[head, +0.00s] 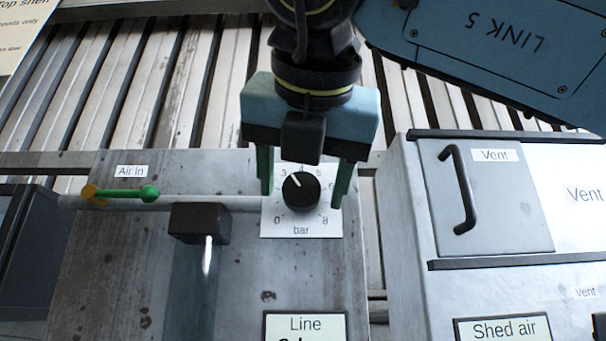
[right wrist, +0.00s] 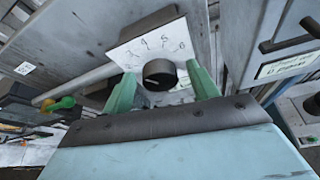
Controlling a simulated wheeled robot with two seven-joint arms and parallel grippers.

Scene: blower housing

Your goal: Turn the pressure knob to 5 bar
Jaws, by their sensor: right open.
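The pressure knob (head: 301,190) is a round black dial on a white scale plate (head: 287,229) marked from 0 to 8 bar. Its white pointer line points up and slightly left, between 3 and 4. My right gripper (head: 303,196) is open, with one green finger on each side of the knob and a visible gap to it in the head view. In the right wrist view the knob (right wrist: 160,75) shows between the two fingertips (right wrist: 163,89). Whether a finger touches it is hard to tell there. My left gripper is not in view.
A pipe with a green-handled valve (head: 122,193) labelled "Air in" runs to the left of the scale plate. A dark block (head: 199,223) sits below the pipe. A vent door with a black handle (head: 459,190) stands at the right. A "Line" label (head: 305,325) is below.

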